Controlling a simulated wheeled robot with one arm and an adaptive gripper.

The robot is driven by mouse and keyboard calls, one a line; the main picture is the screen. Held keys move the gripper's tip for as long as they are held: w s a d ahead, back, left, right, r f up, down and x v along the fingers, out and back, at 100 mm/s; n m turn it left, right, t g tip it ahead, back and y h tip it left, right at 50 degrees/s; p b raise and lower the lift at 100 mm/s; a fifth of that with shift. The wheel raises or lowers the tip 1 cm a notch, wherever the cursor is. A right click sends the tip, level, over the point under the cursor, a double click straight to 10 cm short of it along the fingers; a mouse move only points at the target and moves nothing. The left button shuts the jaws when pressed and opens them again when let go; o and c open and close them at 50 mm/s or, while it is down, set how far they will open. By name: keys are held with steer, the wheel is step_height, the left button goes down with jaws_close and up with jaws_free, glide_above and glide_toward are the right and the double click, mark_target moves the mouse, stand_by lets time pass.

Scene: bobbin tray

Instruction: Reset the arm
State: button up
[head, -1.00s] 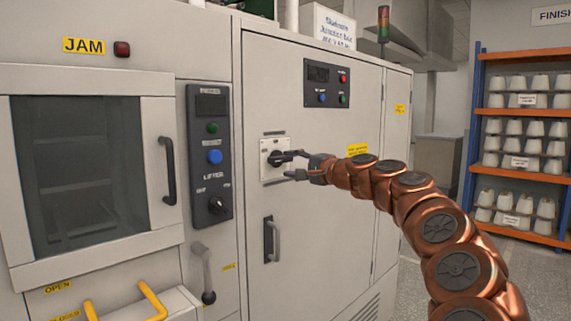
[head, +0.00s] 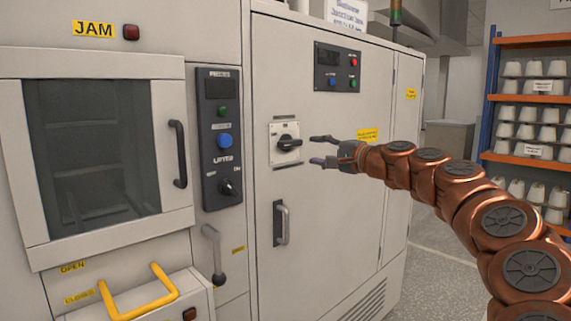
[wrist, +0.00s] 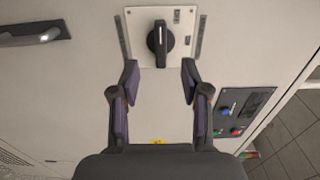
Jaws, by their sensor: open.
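My gripper (head: 322,151) is open and empty in front of the grey cabinet door (head: 330,210). Its two fingers point left at the black rotary switch (head: 288,143) on its pale plate, with a gap between fingertips and knob in the head view. In the wrist view the open fingers (wrist: 159,82) lie below the switch knob (wrist: 160,43), which is apart from them. My copper-coloured arm reaches in from the lower right.
A door handle (head: 281,223) sits below the switch. A button panel (head: 337,68) is above. At left are a control strip (head: 222,140), a windowed door (head: 95,150), a lever (head: 214,252) and a yellow handle (head: 140,297). Shelves of bobbins (head: 525,152) stand right, beyond open floor.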

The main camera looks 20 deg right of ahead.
stand_by(0.3)
steer(key=s+a+f+n+g+y, duration=0.2)
steer(key=s+a+n+g, duration=0.15)
steer(key=a, duration=0.75)
steer(key=s+a+f+n+g+h, duration=0.1)
steer(key=s+a+f+n+g, duration=0.7)
steer(key=s+a+f, duration=0.8)
steer(key=s+d+f+n+g+h, duration=0.1)
steer(key=s+d+f+g+h, duration=0.2)
steer(key=s+f, duration=0.5)
steer(key=s+d+f+g+h, duration=0.25)
steer(key=s+f, duration=0.35)
steer(key=s, duration=0.4)
steer(key=s+d+f+n+g+h, duration=0.1)
steer(key=s+d+f+g+h, duration=0.15)
steer(key=s+f, duration=0.6)
step_height(320, 180, up, 16)
steer(key=t+p, duration=0.1)
steer(key=p, duration=1.2)
steer(key=shift+s+d+p, duration=0.35)
steer(key=shift+s+d, duration=0.05)
steer(key=shift+s, duration=0.05)
